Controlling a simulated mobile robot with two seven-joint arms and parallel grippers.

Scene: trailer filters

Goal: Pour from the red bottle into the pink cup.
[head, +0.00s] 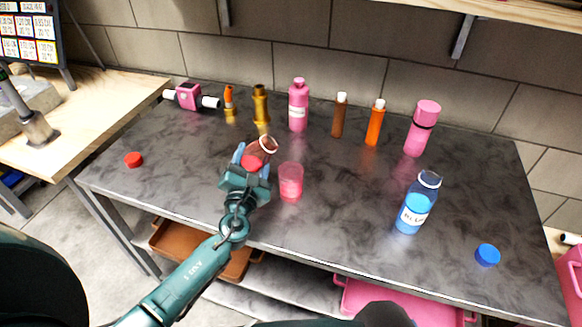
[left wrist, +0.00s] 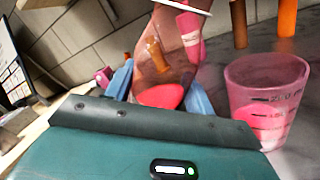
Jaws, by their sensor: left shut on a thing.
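The red bottle (head: 262,148) is see-through, has a pale rim and no cap on, and holds red liquid low inside. My left gripper (head: 252,165) is shut on it, with a blue finger on each side. In the left wrist view the bottle (left wrist: 165,50) stands between the fingers (left wrist: 160,92). Its mouth points up; I cannot tell whether it tilts slightly or touches the table. The pink cup (head: 291,182) stands upright just right of the gripper, apart from the bottle. It also shows in the left wrist view (left wrist: 268,88), with measuring marks and a pinkish-red patch low inside. My right gripper is out of view.
A red cap (head: 134,159) lies at the left. An open blue bottle (head: 416,203) and a blue cap (head: 487,255) are at the right. Several bottles, including a pink one (head: 298,105), stand along the back. The dark table (head: 330,235) is clear in front of the cup.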

